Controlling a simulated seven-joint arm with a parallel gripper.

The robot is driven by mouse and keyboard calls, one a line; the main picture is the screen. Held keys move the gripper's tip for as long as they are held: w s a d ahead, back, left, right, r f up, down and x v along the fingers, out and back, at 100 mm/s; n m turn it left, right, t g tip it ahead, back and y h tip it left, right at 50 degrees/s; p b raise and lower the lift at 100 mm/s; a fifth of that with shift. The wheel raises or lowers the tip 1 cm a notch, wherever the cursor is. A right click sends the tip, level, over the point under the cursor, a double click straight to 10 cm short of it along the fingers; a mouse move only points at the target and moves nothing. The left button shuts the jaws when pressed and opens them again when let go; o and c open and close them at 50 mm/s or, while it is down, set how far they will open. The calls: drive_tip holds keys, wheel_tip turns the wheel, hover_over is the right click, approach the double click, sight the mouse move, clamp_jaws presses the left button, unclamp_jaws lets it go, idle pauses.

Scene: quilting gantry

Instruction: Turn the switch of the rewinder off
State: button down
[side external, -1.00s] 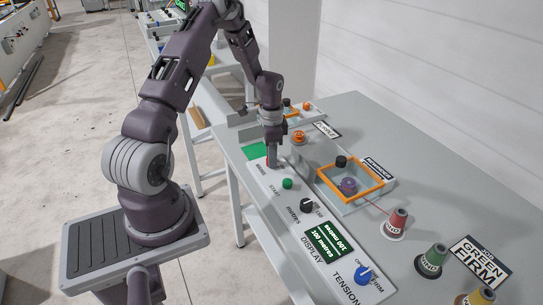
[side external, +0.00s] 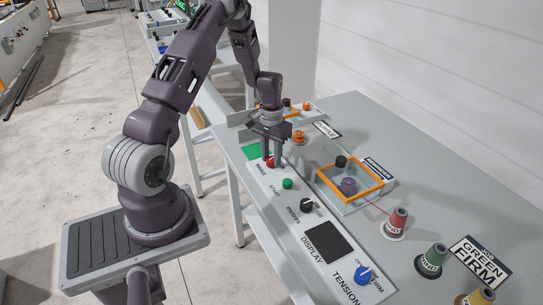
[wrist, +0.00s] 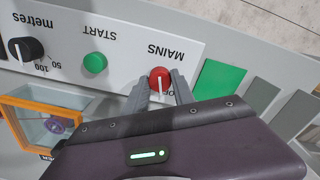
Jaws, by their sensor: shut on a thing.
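The rewinder's panel (side external: 290,213) has a red MAINS switch (side external: 270,163) at its far end. In the wrist view the red switch (wrist: 159,74) has a white pointer line aimed down toward my gripper's body, by a label that is partly hidden. My gripper (side external: 271,158) is over the switch, and its two fingers stand on either side of the knob, shut on it. The panel's display (side external: 328,242) is dark and blank.
A green START button (side external: 287,183), a black metres knob (side external: 306,205) and a blue tension knob (side external: 363,275) line the panel. An orange-framed box (side external: 350,178) stands beside it, with thread cones (side external: 396,224) further right.

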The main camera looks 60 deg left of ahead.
sight(271, 159)
drive_tip(key=shift+n, duration=1.1)
drive_tip(key=c, duration=1.1)
unclamp_jaws()
drive_tip(key=shift+o, duration=0.2)
drive_tip(key=shift+r, duration=0.1)
wheel_tip(271, 159, up, 7)
